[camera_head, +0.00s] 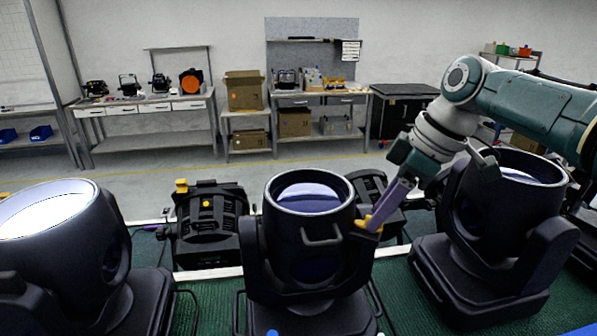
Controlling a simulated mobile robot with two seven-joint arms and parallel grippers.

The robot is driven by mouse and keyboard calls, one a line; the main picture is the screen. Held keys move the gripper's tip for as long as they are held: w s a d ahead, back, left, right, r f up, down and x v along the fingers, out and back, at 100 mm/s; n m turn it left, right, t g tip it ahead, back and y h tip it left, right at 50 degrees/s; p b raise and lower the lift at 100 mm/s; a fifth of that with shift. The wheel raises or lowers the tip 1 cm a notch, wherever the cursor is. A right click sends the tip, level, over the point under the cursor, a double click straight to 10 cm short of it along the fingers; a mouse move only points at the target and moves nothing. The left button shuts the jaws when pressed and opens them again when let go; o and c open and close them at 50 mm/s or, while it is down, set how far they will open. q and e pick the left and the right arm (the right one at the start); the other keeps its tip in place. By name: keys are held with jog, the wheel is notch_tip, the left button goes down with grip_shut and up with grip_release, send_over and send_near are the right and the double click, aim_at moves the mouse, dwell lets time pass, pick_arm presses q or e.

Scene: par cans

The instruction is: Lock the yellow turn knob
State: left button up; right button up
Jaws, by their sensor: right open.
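A yellow turn knob (368,225) sits on the upper right side of the middle black stage light (305,235). My right gripper (374,216) reaches down from the upper right, with its purple-grey fingers at the knob. It is open; the fingers hide part of the knob, and I cannot tell whether they touch it. Another yellow knob (181,186) shows on the smaller black light (207,225) behind on the left. My left gripper is not in view.
Large black lights stand at the left (60,240) and right (500,230) on a green surface (405,300). Another small light is partly hidden behind my right gripper. Workbenches (150,105) with tools and boxes stand along the back wall, beyond an open floor.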

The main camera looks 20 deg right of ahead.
jog(key=b+v, duration=0.2)
jog(key=v, duration=0.7)
jog(key=shift+r, duration=0.3)
jog(key=shift+s+d, duration=0.1)
jog(key=s+a+f+m+h, duration=0.1)
jog(key=s+a+f, duration=0.5)
jog(key=s+f, duration=0.15)
jog(key=s+a+f+m+h, duration=0.1)
jog(key=s+a+f+m, duration=0.1)
jog(key=s+a+f, duration=0.5)
jog(key=s+r+m, duration=0.3)
jog(key=s, duration=0.6)
notch_tip(320, 180, up, 14)
jog(key=p, duration=1.4)
jog(key=shift+h, duration=0.4)
